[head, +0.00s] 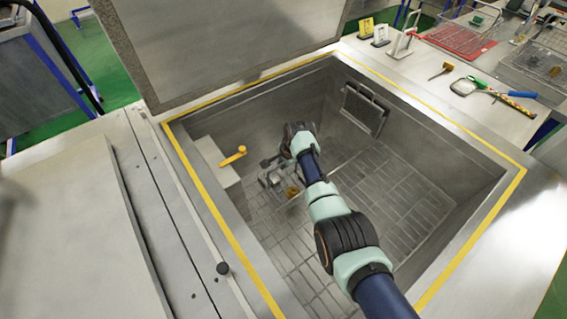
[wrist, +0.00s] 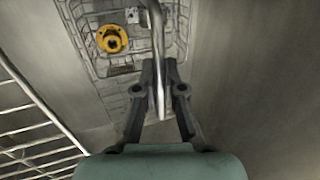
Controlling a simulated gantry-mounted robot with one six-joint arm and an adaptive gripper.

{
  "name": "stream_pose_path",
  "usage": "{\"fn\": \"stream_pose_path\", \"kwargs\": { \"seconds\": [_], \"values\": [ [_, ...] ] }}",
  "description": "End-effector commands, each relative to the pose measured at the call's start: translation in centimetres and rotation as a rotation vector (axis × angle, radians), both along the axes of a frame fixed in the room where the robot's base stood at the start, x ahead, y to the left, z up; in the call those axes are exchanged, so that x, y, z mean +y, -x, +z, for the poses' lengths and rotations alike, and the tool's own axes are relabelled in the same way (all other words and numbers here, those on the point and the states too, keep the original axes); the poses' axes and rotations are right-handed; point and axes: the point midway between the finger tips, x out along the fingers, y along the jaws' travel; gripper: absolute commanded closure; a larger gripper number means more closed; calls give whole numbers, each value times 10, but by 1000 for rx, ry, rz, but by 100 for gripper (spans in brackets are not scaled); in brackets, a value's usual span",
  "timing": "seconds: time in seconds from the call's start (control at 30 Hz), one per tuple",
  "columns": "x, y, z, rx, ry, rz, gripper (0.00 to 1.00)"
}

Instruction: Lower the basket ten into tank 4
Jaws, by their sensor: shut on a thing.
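A large open tank (head: 410,215) with a yellow line around its rim fills the middle of the head view. Its number cannot be read. My arm reaches down into it, and my gripper (head: 274,163) is low near the left wall. In the wrist view my gripper (wrist: 160,88) is shut on the metal handle (wrist: 157,35) of a small wire basket. The basket (wrist: 180,38) hangs beyond the fingertips and holds a yellow ring-shaped part (wrist: 111,38) and a small metal part. In the head view the basket (head: 272,182) is partly hidden by my arm. I cannot tell whether it touches the floor.
The raised lid (head: 220,45) stands behind the tank. A box with a yellow lever (head: 233,156) juts from the left wall, and a dark framed fitting (head: 364,108) is on the far wall. Tools and a red tray (head: 460,40) lie on the right bench. Wire grating (wrist: 35,140) is close at left.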

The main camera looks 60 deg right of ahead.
Motion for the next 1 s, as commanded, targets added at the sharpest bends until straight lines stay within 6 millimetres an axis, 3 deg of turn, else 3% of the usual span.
{"fn": "stream_pose_path", "kwargs": {
  "seconds": [0.83, 0.9, 1.0],
  "values": [
    [-1, -1, -8, -3, 3, 0, 100],
    [-1, -1, -8, -3, 3, 0, 83],
    [-1, -1, -9, -1, 2, 0, 67]
  ]
}}
